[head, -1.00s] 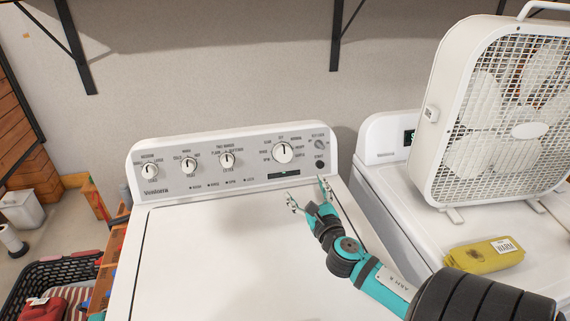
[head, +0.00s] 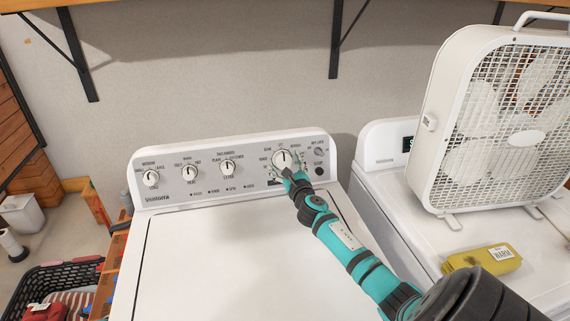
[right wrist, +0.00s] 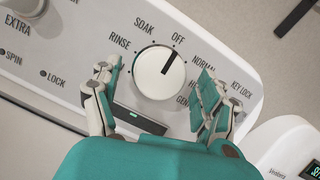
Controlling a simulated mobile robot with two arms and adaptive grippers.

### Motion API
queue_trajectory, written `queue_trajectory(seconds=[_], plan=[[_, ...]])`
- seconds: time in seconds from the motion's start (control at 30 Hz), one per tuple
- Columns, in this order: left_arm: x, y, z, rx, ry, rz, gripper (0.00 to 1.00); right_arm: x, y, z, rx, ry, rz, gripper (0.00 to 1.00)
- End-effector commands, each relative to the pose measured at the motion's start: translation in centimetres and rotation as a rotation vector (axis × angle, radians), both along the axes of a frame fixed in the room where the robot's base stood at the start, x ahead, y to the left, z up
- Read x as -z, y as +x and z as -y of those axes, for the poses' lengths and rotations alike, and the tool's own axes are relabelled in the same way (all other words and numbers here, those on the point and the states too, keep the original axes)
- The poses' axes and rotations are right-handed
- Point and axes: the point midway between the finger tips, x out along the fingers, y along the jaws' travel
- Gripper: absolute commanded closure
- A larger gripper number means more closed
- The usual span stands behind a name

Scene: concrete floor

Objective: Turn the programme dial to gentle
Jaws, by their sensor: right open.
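The programme dial (head: 281,158) is the large white knob at the right of the washer's control panel (head: 240,182). In the right wrist view the dial (right wrist: 158,73) has its dark pointer line towards OFF. RINSE and SOAK are printed to its left, NORMAL to its right, and a partly covered label starting GEN lower right. My right gripper (head: 288,172) is at the dial, covering its lower edge. In the right wrist view the gripper (right wrist: 160,82) is open, one finger on each side of the dial, with gaps between. My left gripper is not in view.
Three smaller knobs, including one (head: 228,167), sit left on the panel. A box fan (head: 500,120) and yellow object (head: 480,259) stand on the neighbouring machine (head: 405,205).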

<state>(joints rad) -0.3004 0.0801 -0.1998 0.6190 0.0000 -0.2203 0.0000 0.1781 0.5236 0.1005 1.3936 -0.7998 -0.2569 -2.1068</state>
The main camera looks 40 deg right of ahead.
Motion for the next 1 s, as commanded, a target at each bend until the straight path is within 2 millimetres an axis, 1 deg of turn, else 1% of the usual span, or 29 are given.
queue_trajectory(seconds=[0.1,0.37,0.47,0.8,0.83,1.0], plan=[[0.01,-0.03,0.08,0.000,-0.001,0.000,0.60,-0.03,0.57,0.20,-0.001,0.000,0.001,0.23],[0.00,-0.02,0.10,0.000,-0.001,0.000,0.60,0.02,0.64,0.26,-0.001,-0.001,-0.001,0.23],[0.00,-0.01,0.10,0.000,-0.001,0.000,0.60,0.01,0.63,0.26,-0.001,0.000,0.000,0.34],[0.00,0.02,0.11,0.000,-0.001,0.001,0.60,0.00,0.61,0.25,-0.001,0.000,0.000,0.78],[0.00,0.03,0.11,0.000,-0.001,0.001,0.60,0.01,0.61,0.25,-0.001,0.000,0.000,0.80],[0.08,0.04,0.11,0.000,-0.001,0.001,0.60,0.03,0.62,0.23,0.002,0.009,0.005,0.80]])
